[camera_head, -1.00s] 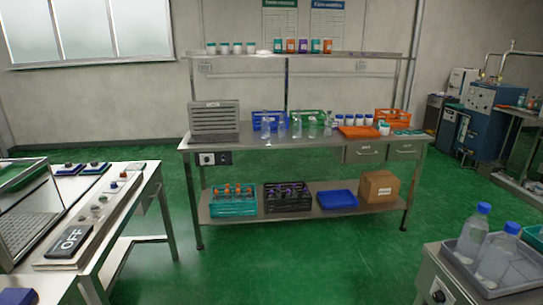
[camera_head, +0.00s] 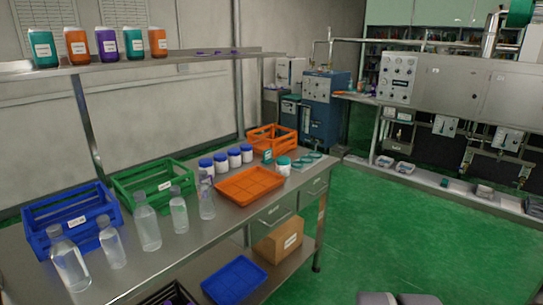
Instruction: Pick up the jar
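Several white jars with blue lids (camera_head: 234,157) stand in a row on the steel workbench, behind an orange tray. A single white jar with a teal lid (camera_head: 283,167) stands upright at the right of the orange tray. Several coloured jars with white labels, including a purple one (camera_head: 107,45), stand on the upper shelf. The frames do not show which jar is meant. All these jars are apart from any gripper. My gripper is not recognisable in view.
The workbench (camera_head: 215,228) also holds an orange tray (camera_head: 248,185), clear bottles (camera_head: 148,228), and blue (camera_head: 72,216), green (camera_head: 153,184) and orange crates (camera_head: 272,140). A cardboard box (camera_head: 278,241) sits on its lower shelf. Green floor (camera_head: 400,215) is open at right.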

